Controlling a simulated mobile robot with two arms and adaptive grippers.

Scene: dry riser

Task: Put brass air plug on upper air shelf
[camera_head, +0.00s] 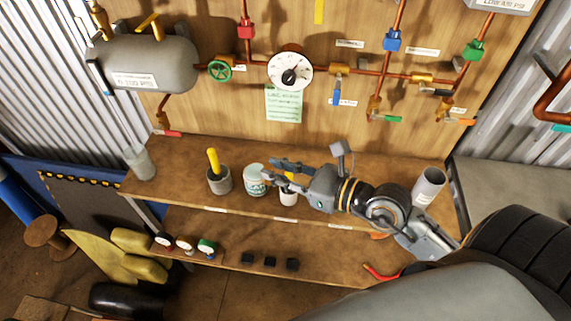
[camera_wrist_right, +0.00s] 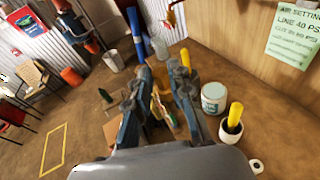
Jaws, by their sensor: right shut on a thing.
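My right gripper (camera_head: 268,171) reaches in from the right above the upper wooden shelf (camera_head: 340,205). It is shut on a small brass-coloured piece, which I take to be the brass air plug (camera_wrist_right: 160,108). The fingers hide most of the piece, so its shape is hard to tell. In the right wrist view the gripper (camera_wrist_right: 158,85) points along the shelf. A white and teal jar (camera_head: 254,181) stands just below and beside the fingertips. My left gripper is not in view.
A grey pot with a yellow handle (camera_head: 220,180), a white cup (camera_head: 288,197), a clear tumbler (camera_head: 140,163) and a grey cylinder (camera_head: 428,186) stand on the upper shelf. The lower shelf holds gauges (camera_head: 186,246) and black blocks (camera_head: 270,261). Pipes and valves line the wall.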

